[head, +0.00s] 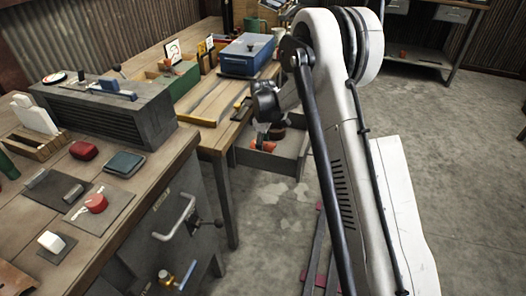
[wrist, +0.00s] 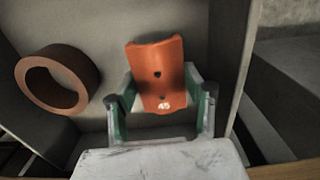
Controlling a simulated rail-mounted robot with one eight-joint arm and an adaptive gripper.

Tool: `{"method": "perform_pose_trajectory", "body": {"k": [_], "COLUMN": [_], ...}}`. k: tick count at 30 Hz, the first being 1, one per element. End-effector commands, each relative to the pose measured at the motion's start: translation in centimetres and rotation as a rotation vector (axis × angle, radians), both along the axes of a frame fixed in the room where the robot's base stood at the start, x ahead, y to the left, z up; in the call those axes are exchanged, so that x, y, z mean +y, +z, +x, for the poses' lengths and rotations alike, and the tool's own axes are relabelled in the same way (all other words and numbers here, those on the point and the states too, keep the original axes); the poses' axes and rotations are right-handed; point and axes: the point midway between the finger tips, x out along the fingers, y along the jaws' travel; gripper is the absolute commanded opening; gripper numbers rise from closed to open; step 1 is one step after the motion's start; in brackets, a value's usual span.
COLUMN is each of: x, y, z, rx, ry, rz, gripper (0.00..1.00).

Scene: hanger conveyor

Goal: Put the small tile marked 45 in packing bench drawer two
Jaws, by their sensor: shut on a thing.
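The small orange tile (wrist: 157,72), marked 45, is between the two fingers of my gripper (wrist: 162,108) in the wrist view. My gripper is shut on it. The tile stands out past the fingertips and has two dark holes. It also shows as an orange patch in the head view (head: 262,146), at the open grey drawer (head: 285,167) under the packing bench. The drawer's pale floor (wrist: 190,22) lies behind the tile in the wrist view. I cannot tell whether the tile touches the floor. No drawer number is legible.
A brown ring (wrist: 58,80) lies in the drawer, left of the tile and apart from it. A drawer wall (wrist: 236,60) stands close on the right. A blue box (head: 247,55) and a green box (head: 176,80) stand on the bench above.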

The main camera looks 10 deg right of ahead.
Motion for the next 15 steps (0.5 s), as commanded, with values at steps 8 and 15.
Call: {"method": "perform_pose_trajectory", "body": {"k": [8,15], "x": [0.0,0.0], "y": [-2.7,-2.8], "z": [0.0,0.0], "rx": [0.000,0.000], "ry": [0.000,0.000], "rz": [0.000,0.000], "gripper": [0.17,0.17]}}
